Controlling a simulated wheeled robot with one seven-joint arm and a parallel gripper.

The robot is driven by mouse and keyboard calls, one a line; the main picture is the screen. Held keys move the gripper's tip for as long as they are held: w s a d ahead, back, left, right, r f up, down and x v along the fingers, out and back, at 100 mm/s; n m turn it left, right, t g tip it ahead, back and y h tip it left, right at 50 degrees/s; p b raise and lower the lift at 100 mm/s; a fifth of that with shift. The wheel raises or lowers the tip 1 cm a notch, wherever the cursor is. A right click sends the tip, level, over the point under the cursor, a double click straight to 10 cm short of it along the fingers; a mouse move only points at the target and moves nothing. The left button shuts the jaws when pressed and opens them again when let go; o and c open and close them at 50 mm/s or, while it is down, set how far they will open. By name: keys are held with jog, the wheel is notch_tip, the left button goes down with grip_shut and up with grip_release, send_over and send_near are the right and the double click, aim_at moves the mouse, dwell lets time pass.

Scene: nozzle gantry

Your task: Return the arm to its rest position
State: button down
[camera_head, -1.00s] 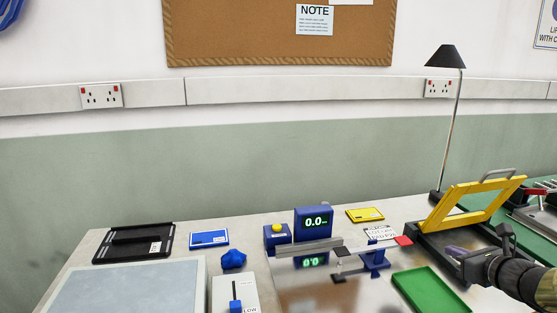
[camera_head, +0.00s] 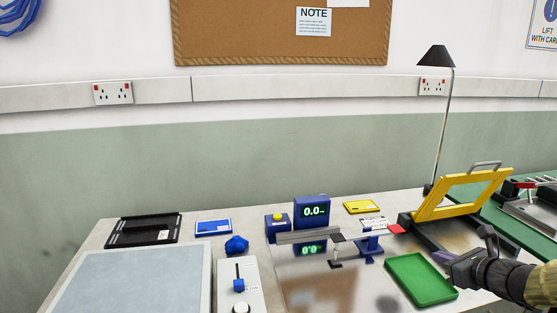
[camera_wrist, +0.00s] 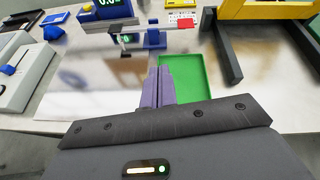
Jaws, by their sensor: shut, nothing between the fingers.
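My gripper (camera_head: 441,259) is at the lower right in the head view, above the bench between the green tray (camera_head: 452,297) and the yellow-framed stand (camera_head: 421,214). In the wrist view its purple fingers (camera_wrist: 158,88) are together with nothing between them. The green tray (camera_wrist: 205,84) shows just beyond and right of the fingers there. The gantry with a blue post (camera_head: 370,244) and red end stands behind the tray, apart from my gripper. The forearm runs off the right edge in the head view.
A blue display (camera_head: 313,211) reading 0.0 stands mid-bench. A lamp (camera_head: 436,55) stands behind the yellow frame. A grey slider box (camera_head: 239,290), a blue knob (camera_head: 237,244), a black tray (camera_head: 143,230) and a pale panel (camera_head: 130,285) occupy the left.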

jog(key=s+a+f+n+g, duration=0.1)
jog(key=a+f+n+g, duration=0.1)
jog(key=a, duration=0.3)
jog(key=s+a+f+n+g+y, duration=0.1)
jog(key=a+f+n+g, duration=0.1)
jog(key=a+n, duration=0.3)
jog(key=a+f+n+g+y, duration=0.1)
jog(key=a+f+n+g, duration=0.1)
jog(key=a, duration=0.4)
jog(key=shift+s+a+f+n, duration=0.1)
jog(key=shift+s+f+n, duration=0.1)
jog(key=shift+f+n, duration=0.3)
jog(key=shift+s+f+n, duration=0.2)
jog(key=shift+f+n, duration=0.2)
jog(key=shift+n, duration=0.1)
jog(key=s+a+f+n+g+h, duration=0.4)
jog(key=s+a+n, duration=0.9)
jog(key=n, duration=0.8)
notch_tip(320, 180, down, 10)
jog(key=b, duration=1)
notch_tip(320, 180, up, 25)
jog(key=p, duration=2.4)
jog(key=shift+s+d+f, duration=0.15)
jog(key=shift+d+f, duration=0.05)
jog(key=shift+d, duration=0.05)
